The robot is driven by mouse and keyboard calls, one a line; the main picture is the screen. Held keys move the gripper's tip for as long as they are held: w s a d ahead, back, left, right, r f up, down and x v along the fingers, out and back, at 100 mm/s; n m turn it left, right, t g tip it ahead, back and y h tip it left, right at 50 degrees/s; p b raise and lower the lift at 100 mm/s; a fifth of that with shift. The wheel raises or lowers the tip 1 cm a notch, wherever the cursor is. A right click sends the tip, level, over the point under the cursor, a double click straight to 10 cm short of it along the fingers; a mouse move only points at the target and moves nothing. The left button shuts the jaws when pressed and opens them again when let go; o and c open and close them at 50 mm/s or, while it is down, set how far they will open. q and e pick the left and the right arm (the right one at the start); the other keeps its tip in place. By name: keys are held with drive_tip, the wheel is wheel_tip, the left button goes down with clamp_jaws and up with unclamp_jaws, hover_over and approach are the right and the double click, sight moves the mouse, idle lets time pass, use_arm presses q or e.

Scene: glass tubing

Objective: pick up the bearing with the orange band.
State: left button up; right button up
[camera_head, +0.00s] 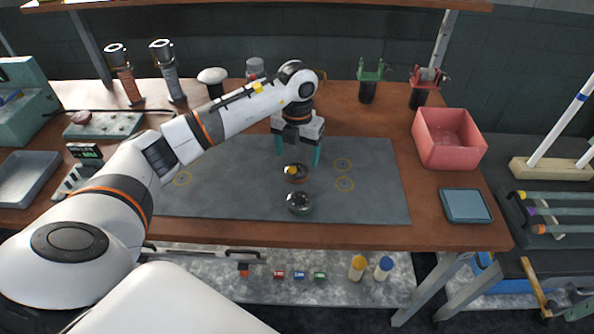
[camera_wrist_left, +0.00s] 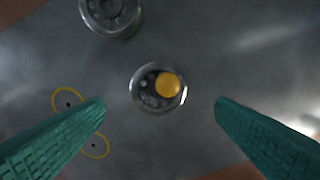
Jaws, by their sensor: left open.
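A round metal bearing with a yellow-orange round spot (camera_head: 296,174) sits on the grey mat, and it shows near the middle of the left wrist view (camera_wrist_left: 145,103). In the head view its side looks brownish-orange. A second, plain dark metallic bearing (camera_head: 299,203) sits nearer me on the mat; it is cut by the top edge of the wrist view (camera_wrist_left: 112,20). My left gripper (camera_head: 298,160) is open, its green fingers pointing down over the mat. In the wrist view, its fingertips (camera_wrist_left: 160,108) are apart on either side of the spotted bearing, not touching it. My right gripper is not in view.
The grey mat (camera_head: 235,200) is mostly clear and has yellow ring marks. A pink bin (camera_head: 448,150) and a blue-grey tray (camera_head: 466,205) stand to the right. Burner-like tools (camera_head: 124,80) and green and red clamps (camera_head: 371,80) stand along the back.

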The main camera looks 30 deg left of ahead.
sight(297, 170)
use_arm(q)
drive_tip(key=f, duration=0.1)
drive_tip(key=f+p, duration=0.1)
drive_tip(key=f, duration=0.1)
drive_tip(key=shift+s+d+f, duration=0.15)
drive_tip(key=shift+s+f, duration=0.15)
drive_tip(key=shift+s, duration=0.05)
drive_tip(key=shift+w+f, duration=0.1)
drive_tip(key=shift+f, duration=0.55)
drive_tip(key=c, duration=1.1)
drive_tip(key=shift+r, duration=0.1)
drive_tip(key=shift+c, duration=0.2)
